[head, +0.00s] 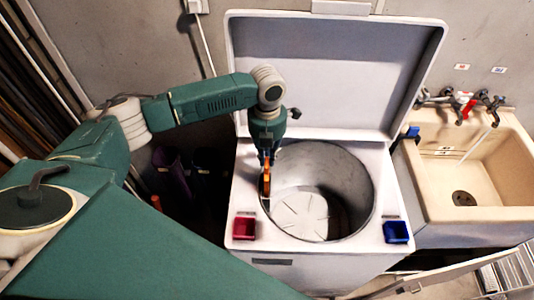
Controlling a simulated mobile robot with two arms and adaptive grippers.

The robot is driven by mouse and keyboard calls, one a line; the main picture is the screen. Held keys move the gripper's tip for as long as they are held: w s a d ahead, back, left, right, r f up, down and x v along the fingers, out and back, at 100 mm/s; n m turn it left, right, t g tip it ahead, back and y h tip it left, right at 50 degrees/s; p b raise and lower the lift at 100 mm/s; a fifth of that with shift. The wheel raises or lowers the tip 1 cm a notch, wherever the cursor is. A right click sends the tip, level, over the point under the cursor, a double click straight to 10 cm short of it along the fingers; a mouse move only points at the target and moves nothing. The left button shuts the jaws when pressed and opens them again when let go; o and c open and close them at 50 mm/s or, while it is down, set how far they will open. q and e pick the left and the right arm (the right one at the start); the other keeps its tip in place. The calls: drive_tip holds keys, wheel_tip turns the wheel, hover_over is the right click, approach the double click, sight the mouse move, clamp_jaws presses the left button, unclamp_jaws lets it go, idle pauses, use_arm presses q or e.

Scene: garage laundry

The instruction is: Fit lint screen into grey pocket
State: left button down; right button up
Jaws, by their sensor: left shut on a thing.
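My left gripper (267,158) points down over the left rim of the open washer drum. It is shut on a narrow orange piece (266,180), seen nearly edge-on, which looks like the lint screen. The piece hangs upright at the drum's left edge; I cannot tell whether it touches the rim. I cannot make out a grey pocket for certain; the gripper and the piece cover that part of the rim. My right gripper is not in view.
The white washer (262,258) has its lid (325,70) raised behind. A beige sink (500,225) with taps stands at right. Dark purple items (170,170) stand left of the washer.

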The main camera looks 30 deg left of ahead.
use_arm(q)
drive_tip(key=shift+f+b, duration=0.95)
drive_tip(key=shift+f, duration=1.3)
drive_tip(key=shift+f+b, duration=0.7)
drive_tip(key=shift+f, duration=1.15)
drive_tip(key=c, duration=1.7)
unclamp_jaws()
drive_tip(key=shift+o, duration=0.2)
wheel_tip(320, 180, up, 12)
